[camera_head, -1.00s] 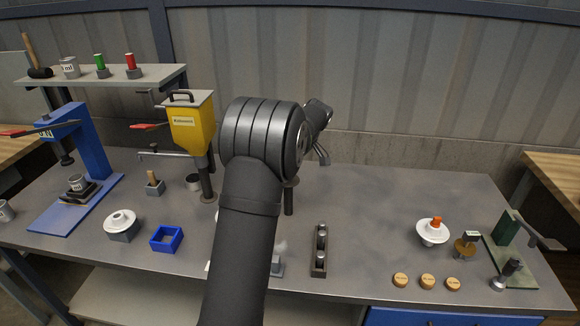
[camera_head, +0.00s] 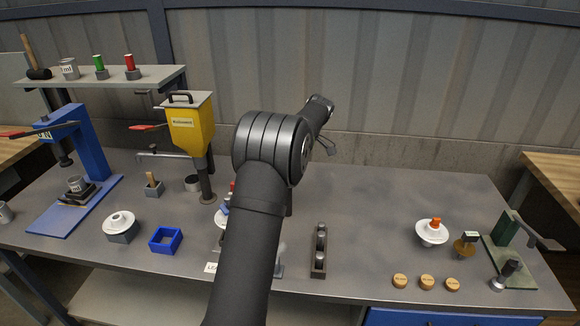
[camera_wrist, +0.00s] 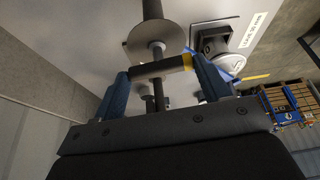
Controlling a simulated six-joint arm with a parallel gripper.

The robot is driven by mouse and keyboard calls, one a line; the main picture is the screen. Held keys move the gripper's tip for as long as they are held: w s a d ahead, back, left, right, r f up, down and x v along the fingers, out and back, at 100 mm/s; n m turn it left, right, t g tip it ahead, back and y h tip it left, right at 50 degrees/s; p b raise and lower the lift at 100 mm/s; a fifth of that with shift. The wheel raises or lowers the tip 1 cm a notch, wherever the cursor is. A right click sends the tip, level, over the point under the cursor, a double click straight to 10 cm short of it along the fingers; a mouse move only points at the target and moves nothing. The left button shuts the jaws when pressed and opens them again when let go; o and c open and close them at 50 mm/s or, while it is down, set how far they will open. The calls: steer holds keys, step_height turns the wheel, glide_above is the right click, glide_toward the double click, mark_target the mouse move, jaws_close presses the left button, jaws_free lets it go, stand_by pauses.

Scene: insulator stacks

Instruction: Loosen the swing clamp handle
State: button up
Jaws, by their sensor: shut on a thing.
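My gripper (camera_wrist: 163,80) shows in the wrist view, with its two blue fingers closed on a dark cylindrical bar with a yellow band at its right end. This bar looks like the swing clamp handle (camera_wrist: 155,70). A metal shaft and a round grey disc (camera_wrist: 138,42) are just beyond it, in line with a dark post. In the head view my own arm hides the clamp and handle. Beside the arm, only a small red tip and a blue-white part (camera_head: 222,215) show.
A yellow hopper (camera_head: 190,128) stands left of my arm. A blue square tray (camera_head: 166,239) and a white insulator disc (camera_head: 119,222) lie further left. A dark rack (camera_head: 319,252) stands right of the arm. The bench between it and the right insulator (camera_head: 432,233) is clear.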

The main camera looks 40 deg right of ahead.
steer(key=o, duration=1)
steer(key=v, duration=1.7)
steer(key=shift+r, duration=0.25)
steer(key=shift+f, duration=0.1)
steer(key=x, duration=1.7)
steer(key=shift+f, duration=0.15)
